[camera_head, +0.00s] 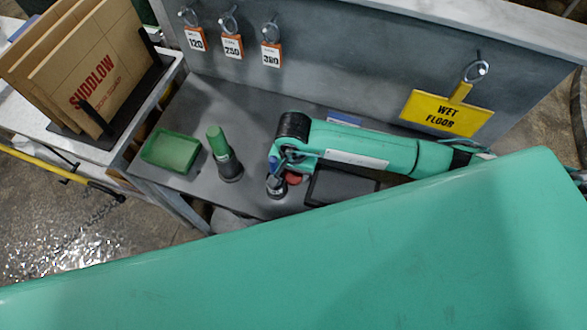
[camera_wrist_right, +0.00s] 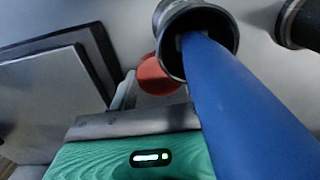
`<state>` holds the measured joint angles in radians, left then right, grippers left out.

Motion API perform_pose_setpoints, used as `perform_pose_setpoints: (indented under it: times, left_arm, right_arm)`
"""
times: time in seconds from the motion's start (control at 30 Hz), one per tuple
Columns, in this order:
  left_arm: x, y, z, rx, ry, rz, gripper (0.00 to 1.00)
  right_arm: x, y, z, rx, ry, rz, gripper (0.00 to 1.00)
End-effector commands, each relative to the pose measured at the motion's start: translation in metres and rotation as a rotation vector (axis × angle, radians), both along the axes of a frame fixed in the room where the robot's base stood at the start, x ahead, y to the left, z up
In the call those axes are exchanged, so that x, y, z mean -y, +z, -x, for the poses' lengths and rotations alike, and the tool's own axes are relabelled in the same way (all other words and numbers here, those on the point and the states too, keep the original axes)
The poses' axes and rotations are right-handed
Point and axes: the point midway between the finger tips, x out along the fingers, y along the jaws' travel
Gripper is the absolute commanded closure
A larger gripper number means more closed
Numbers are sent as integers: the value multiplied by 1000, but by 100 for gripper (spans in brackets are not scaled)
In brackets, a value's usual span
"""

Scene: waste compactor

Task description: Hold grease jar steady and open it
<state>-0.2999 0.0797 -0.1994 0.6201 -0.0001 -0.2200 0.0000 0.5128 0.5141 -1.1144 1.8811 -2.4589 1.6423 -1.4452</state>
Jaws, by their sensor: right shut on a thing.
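A small round red thing (camera_head: 293,178), which I take for the grease jar, is just below my right gripper (camera_head: 290,165) on the grey bench. In the right wrist view its red top (camera_wrist_right: 153,76) shows beyond the grey finger parts, partly hidden by a dark cup. My right gripper points down and is shut on it; the finger contact is mostly hidden. Touching or very close beside it stands the dark cup (camera_head: 276,187), with a blue handle standing in it; the handle (camera_wrist_right: 235,105) crosses close to the wrist camera. My left gripper is out of view.
A black tray (camera_head: 338,188) lies right of the red thing. Tags and a yellow sign (camera_head: 447,114) hang on the back panel. My teal body hides the front.

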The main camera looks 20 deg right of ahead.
Motion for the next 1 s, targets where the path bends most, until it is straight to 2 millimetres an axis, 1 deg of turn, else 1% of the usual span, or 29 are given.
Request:
perform_pose_setpoints:
  times: [0.13,0.27,0.3,0.33,0.57,0.7,0.77,0.87,1.0]
  left_arm:
    - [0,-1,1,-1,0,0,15]
    - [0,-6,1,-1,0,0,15]
    - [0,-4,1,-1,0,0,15]
    - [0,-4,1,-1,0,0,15]
    - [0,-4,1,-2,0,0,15]
    - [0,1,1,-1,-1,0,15]
    - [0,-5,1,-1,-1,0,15]
    - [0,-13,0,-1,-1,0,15]
    - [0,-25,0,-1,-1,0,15]
  right_arm:
    - [0,0,0,0,0,0,78]
    - [0,-4,0,1,0,1,78]
    - [0,-2,0,0,0,0,43]
    - [0,-2,0,0,0,0,42]
    - [0,-2,0,0,0,0,42]
    - [0,2,0,-1,-1,-1,42]
    - [0,6,-2,3,0,-1,42]
    - [0,22,-2,6,2,-2,42]
    - [0,52,-2,7,3,-3,42]
